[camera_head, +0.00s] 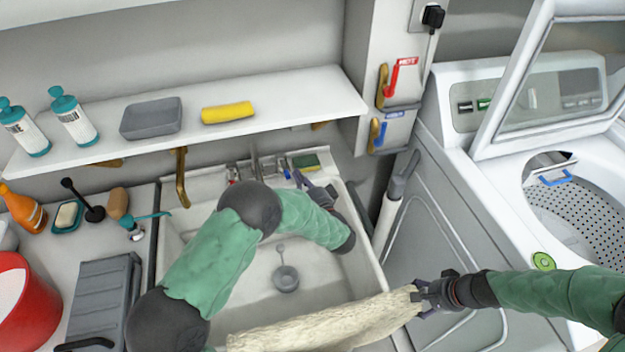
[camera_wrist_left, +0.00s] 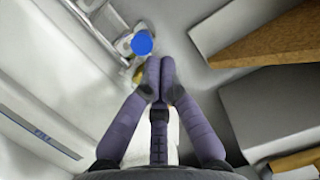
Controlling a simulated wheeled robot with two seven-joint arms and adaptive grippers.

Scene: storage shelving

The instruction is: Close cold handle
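A blue-capped cold handle (camera_head: 284,163) sits on the chrome faucet at the back of the sink. In the left wrist view, a round blue cap (camera_wrist_left: 142,43) on a chrome part lies just beyond my fingertips. My left gripper (camera_head: 299,176) is over the back right of the sink, close to the faucet. Its fingers (camera_wrist_left: 160,66) meet at the tips with nothing seen between them. I cannot tell whether they touch the handle. A second blue lever (camera_head: 379,135) is on the wall under a red lever (camera_head: 393,76). My right gripper (camera_head: 418,294) is shut on a beige cloth (camera_head: 335,324).
The white sink (camera_head: 372,262) lies beneath my left arm. A shelf (camera_head: 290,97) with bottles, a grey tray and a yellow roll hangs above. A green-yellow sponge (camera_head: 305,162) lies beside the faucet. An open washer (camera_head: 465,215) stands on the right.

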